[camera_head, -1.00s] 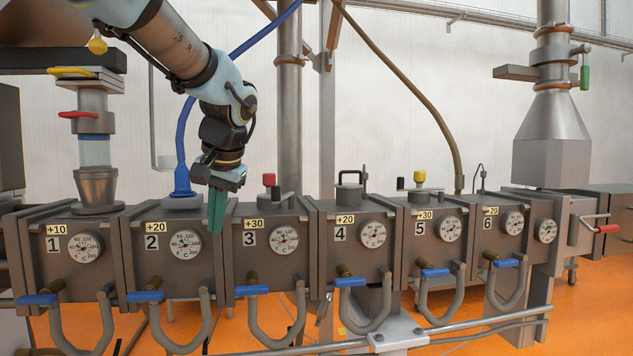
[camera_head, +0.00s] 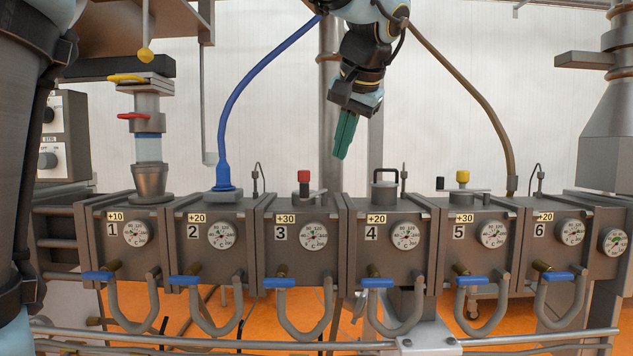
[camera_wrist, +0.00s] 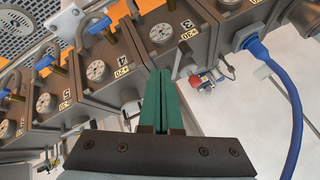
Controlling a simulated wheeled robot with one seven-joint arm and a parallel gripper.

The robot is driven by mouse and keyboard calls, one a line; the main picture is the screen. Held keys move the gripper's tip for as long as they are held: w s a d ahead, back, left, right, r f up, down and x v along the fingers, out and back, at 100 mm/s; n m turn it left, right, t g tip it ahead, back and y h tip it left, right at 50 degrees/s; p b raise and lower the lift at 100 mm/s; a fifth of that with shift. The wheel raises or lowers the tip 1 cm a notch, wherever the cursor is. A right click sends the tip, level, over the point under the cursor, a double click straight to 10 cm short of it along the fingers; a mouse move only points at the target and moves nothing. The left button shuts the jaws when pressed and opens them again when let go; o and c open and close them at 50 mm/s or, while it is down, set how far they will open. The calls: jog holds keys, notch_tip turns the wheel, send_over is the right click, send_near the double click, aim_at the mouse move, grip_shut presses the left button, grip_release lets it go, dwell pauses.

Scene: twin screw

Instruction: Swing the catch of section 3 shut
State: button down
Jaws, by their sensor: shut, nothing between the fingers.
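Section 3 (camera_head: 280,215) of the barrel carries a "3" label and a round dial. On its top stands a red-capped fitting (camera_head: 304,176) with a small dark grip (camera_head: 304,189) just below the cap, which may be the catch. Whether the catch is open or shut is too small to tell. In the wrist view the red fitting (camera_wrist: 197,80) lies to the right of the fingers, beyond section 3 (camera_wrist: 184,55). My gripper (camera_head: 341,156) has green fingers pressed together and empty. It hangs pointing down, above and between sections 3 and 4, clear of the metal.
A blue hose (camera_head: 228,110) rises from section 2. A brown hose (camera_head: 470,75) rises near section 5, beside a yellow-capped fitting (camera_head: 463,177). The space around my fingers is free.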

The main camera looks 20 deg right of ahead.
jog(key=w+a+f+p, duration=0.1)
jog(key=w+f+p, duration=0.3)
jog(key=w+f, duration=0.3)
jog(key=shift+w+f, duration=0.35)
jog(key=shift+w, duration=0.75)
jog(key=shift+a, duration=0.25)
